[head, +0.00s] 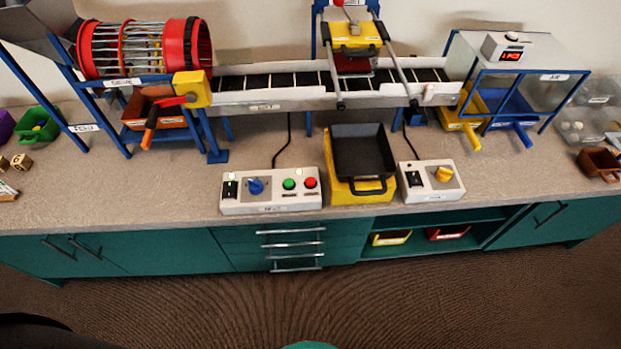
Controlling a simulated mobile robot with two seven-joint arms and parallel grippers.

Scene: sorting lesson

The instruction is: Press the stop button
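The red button (310,183) is at the right end of a white control box (271,208) near the front edge of the counter. A green button (289,184) sits just left of it. A blue knob (255,186) and a black switch (230,189) are further left on the same box. The box's label is too small to read. Nothing covers the red button. Neither of my grippers is in view.
A black tray over a yellow tray (344,193) stands right of the box. Another box (431,194) with a yellow knob is beyond it. A conveyor (272,99) and a red sieve drum (198,46) stand behind.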

